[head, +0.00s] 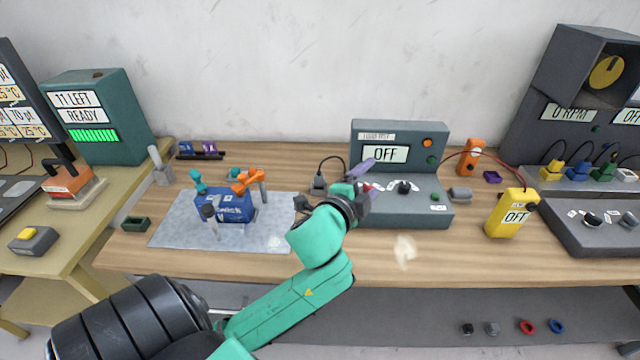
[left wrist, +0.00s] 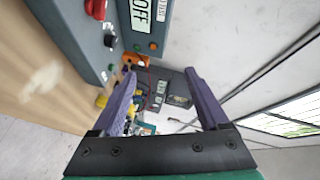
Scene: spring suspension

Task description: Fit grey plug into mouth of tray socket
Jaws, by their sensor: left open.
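A dark grey plug-like block (head: 318,184) with a black cable stands on the table left of the teal-grey OFF unit (head: 400,212). A smaller grey block (head: 460,194) lies right of that unit. I cannot tell which is the task's grey plug. A pale tray (head: 590,180) at the right holds yellow, blue and green plugs and a whitish piece; no empty socket mouth can be made out. My left gripper (head: 368,178), with purple fingers, is open and empty in front of the OFF unit. The left wrist view shows its fingers spread (left wrist: 163,105). My right gripper is not seen.
A grey mat (head: 270,235) with a blue box (head: 226,206) lies left of my arm. A yellow meter (head: 512,213) and an orange device (head: 471,156) stand to the right. The table's front strip right of my arm is mostly clear.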

